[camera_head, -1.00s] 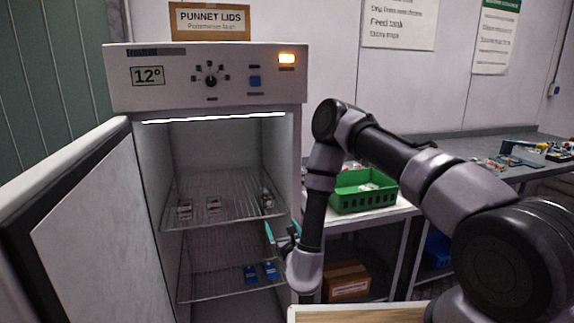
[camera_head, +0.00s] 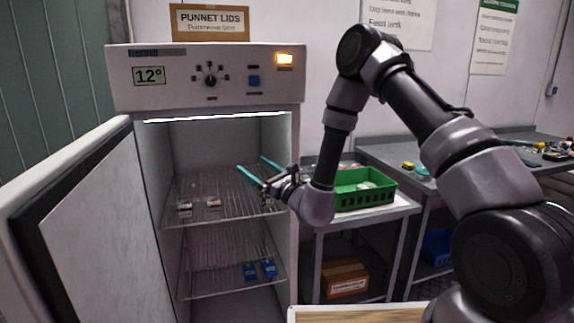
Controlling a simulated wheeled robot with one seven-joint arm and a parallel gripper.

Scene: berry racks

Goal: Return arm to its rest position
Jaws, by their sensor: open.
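My gripper (camera_head: 258,170) has teal fingers spread apart with nothing between them. It is at the right side of the open cabinet's mouth, in front of the upper wire rack. My arm reaches in from the right, with its elbow raised high before the wall. The cabinet (camera_head: 125,92) is lit inside and its display reads 12°. Small punnets (camera_head: 213,202) sit on the upper rack (camera_head: 240,208); part of that rack is hidden behind my gripper. Blue items (camera_head: 269,268) sit on the lower rack (camera_head: 205,287).
The cabinet door (camera_head: 95,215) stands open at the left. A green basket (camera_head: 362,201) rests on a side table right of the cabinet, behind my arm. A cardboard box (camera_head: 346,279) is below it. A long bench (camera_head: 450,160) with small items runs along the wall.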

